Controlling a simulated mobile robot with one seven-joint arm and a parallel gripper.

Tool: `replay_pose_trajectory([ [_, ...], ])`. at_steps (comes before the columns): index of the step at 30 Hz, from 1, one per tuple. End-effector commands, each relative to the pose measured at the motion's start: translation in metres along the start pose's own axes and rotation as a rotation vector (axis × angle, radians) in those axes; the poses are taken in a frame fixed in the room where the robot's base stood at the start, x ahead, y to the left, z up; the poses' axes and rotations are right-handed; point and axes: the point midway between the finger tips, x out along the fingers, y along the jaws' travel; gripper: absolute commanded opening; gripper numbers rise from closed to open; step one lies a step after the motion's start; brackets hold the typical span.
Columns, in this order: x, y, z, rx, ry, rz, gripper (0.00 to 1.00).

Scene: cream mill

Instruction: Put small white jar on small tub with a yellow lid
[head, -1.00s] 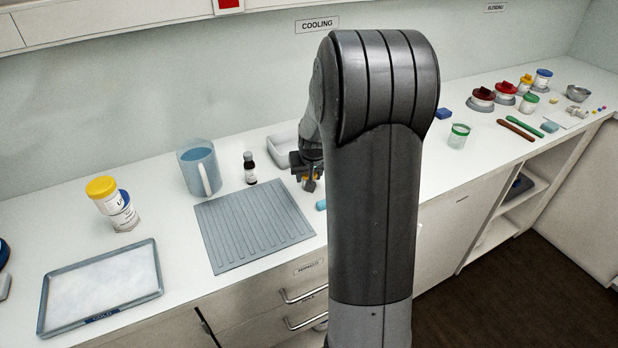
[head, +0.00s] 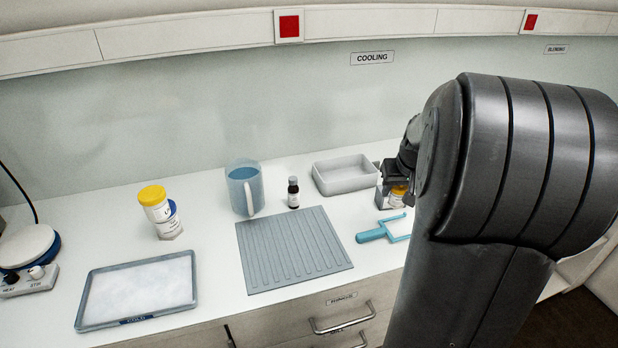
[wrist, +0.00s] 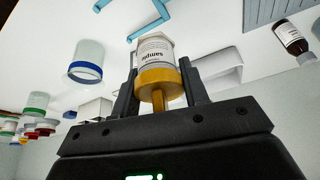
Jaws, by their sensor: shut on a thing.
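A white tub with a yellow lid (head: 153,195) is on the counter at left, well away from my gripper. It overlaps a blue-lidded white tub (head: 173,222) in the head view; I cannot tell whether they touch. My arm hides part of the held jar's surroundings.
A grey ribbed mat (head: 290,252), a blue-tinted jug (head: 243,188), a brown bottle (head: 293,192) and a pale tray (head: 345,178) lie between. A cold tray (head: 138,290) is at front left. A turquoise tool (head: 373,235) lies near my gripper. A blue-banded glass (wrist: 86,65) shows in the wrist view.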

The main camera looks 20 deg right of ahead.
Motion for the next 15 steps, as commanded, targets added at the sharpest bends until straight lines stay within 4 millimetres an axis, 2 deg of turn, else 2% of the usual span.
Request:
replay_pose_trajectory([
  [4, -0.002, -0.004, -0.004, -0.012, 0.0, -0.005, 0.2],
  [8, -0.004, -0.029, -0.022, -0.07, 0.002, -0.03, 0.2],
  [11, -0.009, -0.065, -0.044, -0.148, 0.003, -0.063, 0.2],
  [15, -0.021, -0.129, -0.076, -0.281, 0.002, -0.119, 0.2],
])
